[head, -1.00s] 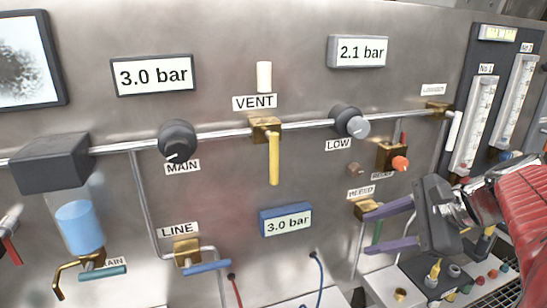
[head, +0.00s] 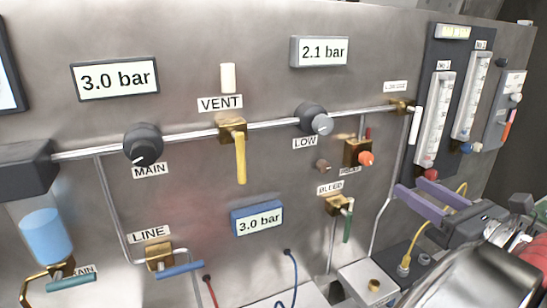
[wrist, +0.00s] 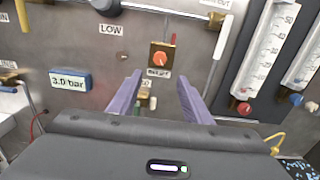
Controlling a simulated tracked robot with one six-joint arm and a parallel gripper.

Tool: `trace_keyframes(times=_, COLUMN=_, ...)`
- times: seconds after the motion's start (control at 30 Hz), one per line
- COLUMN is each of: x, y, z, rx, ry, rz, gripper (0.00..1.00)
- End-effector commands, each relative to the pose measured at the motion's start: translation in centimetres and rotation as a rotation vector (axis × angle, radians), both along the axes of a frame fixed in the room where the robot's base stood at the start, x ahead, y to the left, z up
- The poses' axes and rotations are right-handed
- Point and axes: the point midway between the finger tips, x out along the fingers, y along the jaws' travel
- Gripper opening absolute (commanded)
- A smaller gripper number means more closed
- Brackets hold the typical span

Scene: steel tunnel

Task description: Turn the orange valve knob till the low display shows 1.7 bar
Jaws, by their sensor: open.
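The orange valve knob (head: 366,158) sits on a square brass block on the steel panel, right of and below the black-and-grey LOW knob (head: 315,119). The low display (head: 320,51) above reads 2.1 bar. My gripper (head: 413,188) is open, its two purple fingers apart and empty, to the right of and below the orange knob in the head view. In the wrist view the orange knob (wrist: 160,59) shows just beyond and between the fingertips (wrist: 159,80), with no contact visible. The label under it is partly legible there.
A brass BLEED valve with a green handle (head: 347,222) is below the knob. A pipe runs down at its right, beside the white-handled valve (head: 415,122). Flow tubes (head: 436,120) stand further right. The yellow VENT handle (head: 240,158) is left. Another display (head: 257,219) reads 3.0 bar.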

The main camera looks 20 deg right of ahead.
Motion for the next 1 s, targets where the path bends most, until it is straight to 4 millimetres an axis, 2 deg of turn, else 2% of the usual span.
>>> trace_keyframes(times=0.37, x=0.8, y=0.0, z=0.0, rx=-0.002, ry=0.001, rz=0.001, gripper=0.45)
trace_keyframes(times=1.0, x=7.4, y=0.2, z=0.0, rx=-0.002, ry=0.002, rz=0.002, gripper=0.45)
